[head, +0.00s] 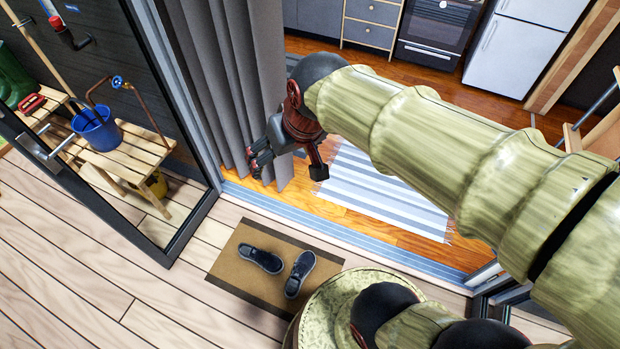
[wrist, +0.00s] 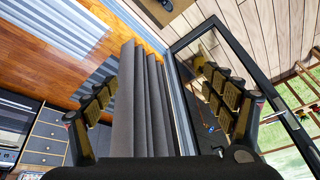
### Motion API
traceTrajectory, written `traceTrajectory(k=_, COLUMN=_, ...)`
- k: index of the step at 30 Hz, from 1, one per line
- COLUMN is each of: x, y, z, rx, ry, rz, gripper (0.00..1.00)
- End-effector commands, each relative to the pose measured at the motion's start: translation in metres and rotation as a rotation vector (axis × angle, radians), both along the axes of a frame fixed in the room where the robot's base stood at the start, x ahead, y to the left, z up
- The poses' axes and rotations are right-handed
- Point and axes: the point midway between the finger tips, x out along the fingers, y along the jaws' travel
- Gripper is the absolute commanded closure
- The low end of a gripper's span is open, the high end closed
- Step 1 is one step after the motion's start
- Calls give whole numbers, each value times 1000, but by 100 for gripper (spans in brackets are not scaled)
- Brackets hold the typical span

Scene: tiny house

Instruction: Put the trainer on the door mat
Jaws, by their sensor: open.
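Two dark grey trainers with pale soles rest on the brown door mat (head: 230,268) in the head view. The left trainer (head: 262,259) lies near the mat's middle, and the right trainer (head: 300,273) lies near its right side. My gripper (head: 287,164) is raised beyond the mat, by the curtain and doorway, apart from both trainers. In the wrist view my gripper (wrist: 167,95) has its fingers wide apart, with nothing held between them.
A grey curtain (head: 227,90) hangs close to my gripper and shows between the fingers in the wrist view (wrist: 142,100). A glass door stands open at left, with a wooden bench (head: 140,155) and blue bucket (head: 95,128) behind it. A striped rug (head: 375,190) lies indoors. The deck left of the mat is clear.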

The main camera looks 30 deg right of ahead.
Motion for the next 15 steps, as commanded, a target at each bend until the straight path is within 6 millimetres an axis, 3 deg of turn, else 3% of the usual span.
traceTrajectory(k=3, x=-38, y=-5, z=8, rx=-38, ry=-36, rz=18, gripper=17)
traceTrajectory(k=6, x=-62, y=-9, z=10, rx=-64, ry=-54, rz=26, gripper=17)
traceTrajectory(k=10, x=-80, y=-13, z=9, rx=-84, ry=-67, rz=32, gripper=17)
traceTrajectory(k=15, x=-87, y=-15, z=9, rx=-93, ry=-71, rz=34, gripper=17)
